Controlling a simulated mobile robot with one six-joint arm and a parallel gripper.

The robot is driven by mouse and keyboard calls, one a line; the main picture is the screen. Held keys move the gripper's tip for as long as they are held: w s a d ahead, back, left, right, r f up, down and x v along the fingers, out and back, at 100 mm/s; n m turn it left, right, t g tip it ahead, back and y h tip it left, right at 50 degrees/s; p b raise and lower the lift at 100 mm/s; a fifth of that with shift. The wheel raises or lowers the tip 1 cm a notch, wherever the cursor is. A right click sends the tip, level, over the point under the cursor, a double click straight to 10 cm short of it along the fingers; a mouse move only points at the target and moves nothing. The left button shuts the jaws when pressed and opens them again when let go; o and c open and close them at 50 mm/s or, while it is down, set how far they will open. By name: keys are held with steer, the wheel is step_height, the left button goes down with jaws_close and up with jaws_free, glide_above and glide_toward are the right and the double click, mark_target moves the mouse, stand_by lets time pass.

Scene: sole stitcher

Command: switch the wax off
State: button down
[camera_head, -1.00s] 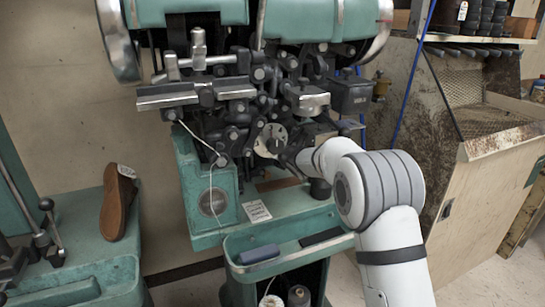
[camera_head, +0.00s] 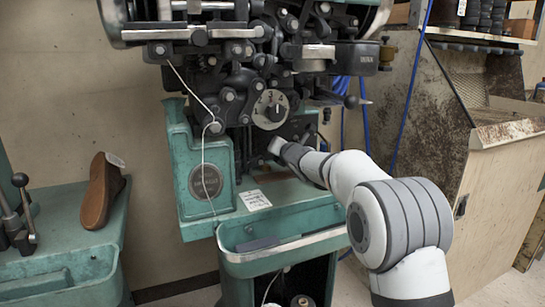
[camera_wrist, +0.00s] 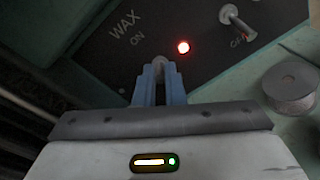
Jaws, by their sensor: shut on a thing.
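The wrist view shows a dark panel marked "WAX" (camera_wrist: 123,24), with "ON" (camera_wrist: 138,53) printed below it. A red lamp (camera_wrist: 183,47) glows to the right of the lettering. My gripper (camera_wrist: 160,75) is shut on the wax switch (camera_wrist: 158,62), just below "ON". Only a small grey part of the switch shows between the blue fingers, so its position cannot be told. In the head view my gripper (camera_head: 275,146) reaches the stitcher (camera_head: 205,160) below its numbered dial (camera_head: 270,109); the panel is not readable there.
A second toggle (camera_wrist: 238,20), with a partly legible label, sticks out right of the lamp. A grey round spool-like part (camera_wrist: 291,82) sits close at right. In the head view a brown shoe (camera_head: 103,192) rests on the left green machine, and a rusty cabinet (camera_head: 440,130) stands at right.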

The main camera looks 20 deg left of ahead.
steer(key=shift+f+t+y+b, duration=0.35)
steer(key=shift+t+b, duration=0.15)
steer(key=shift+b, duration=2.5)
steer(key=shift+r+b, duration=0.15)
steer(key=shift+b, duration=0.7)
steer(key=c, duration=1.5)
jaws_free()
steer(key=shift+s+d, duration=0.1)
steer(key=shift+s, duration=0.05)
steer(key=shift+v, duration=3.8)
